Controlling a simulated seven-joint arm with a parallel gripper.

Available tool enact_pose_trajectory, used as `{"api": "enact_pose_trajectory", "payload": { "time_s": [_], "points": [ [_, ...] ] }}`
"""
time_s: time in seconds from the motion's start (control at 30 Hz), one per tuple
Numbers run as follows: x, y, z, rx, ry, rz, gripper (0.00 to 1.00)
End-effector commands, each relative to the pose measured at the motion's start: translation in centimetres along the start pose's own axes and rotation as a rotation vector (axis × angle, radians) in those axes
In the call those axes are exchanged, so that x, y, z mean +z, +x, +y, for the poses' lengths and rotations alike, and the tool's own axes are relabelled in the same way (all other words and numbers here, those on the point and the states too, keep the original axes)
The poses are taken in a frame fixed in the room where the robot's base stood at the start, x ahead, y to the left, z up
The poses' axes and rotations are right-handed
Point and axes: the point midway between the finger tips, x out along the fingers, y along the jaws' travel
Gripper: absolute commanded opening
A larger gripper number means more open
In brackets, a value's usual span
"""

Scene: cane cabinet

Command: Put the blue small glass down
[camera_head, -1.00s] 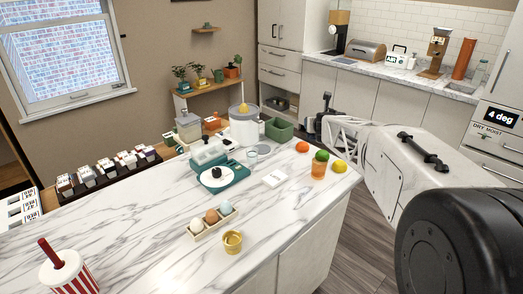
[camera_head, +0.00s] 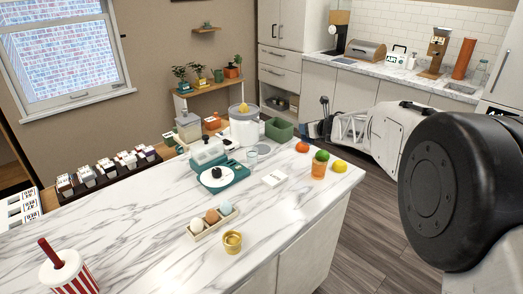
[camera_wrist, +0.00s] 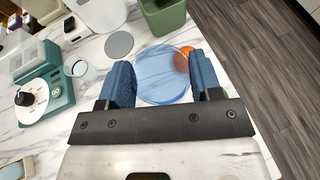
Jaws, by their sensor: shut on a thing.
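The blue small glass (camera_wrist: 160,78) is a see-through blue cup between the two blue fingers of my gripper (camera_wrist: 162,88) in the wrist view. My gripper is shut on it. White marble countertop (camera_wrist: 125,20) and part of an orange (camera_wrist: 183,58) show behind and through the glass. In the head view my gripper (camera_head: 312,129) is at the far right edge of the counter, just behind the orange (camera_head: 302,147). The glass cannot be made out clearly there. Whether it touches the counter cannot be told.
A green bin (camera_head: 279,130), a white appliance (camera_head: 244,132), a teal scale (camera_head: 222,177) and a clear glass (camera_head: 252,153) stand to the left. Wooden floor lies beyond the edge.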

Motion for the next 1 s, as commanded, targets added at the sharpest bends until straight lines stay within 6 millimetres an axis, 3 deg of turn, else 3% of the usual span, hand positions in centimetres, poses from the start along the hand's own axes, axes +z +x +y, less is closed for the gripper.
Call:
{"api": "enact_pose_trajectory", "payload": {
  "time_s": [1.0],
  "points": [
    [-0.5,2.3,0.3,0.283,-0.116,0.000,0.31]
  ]
}}
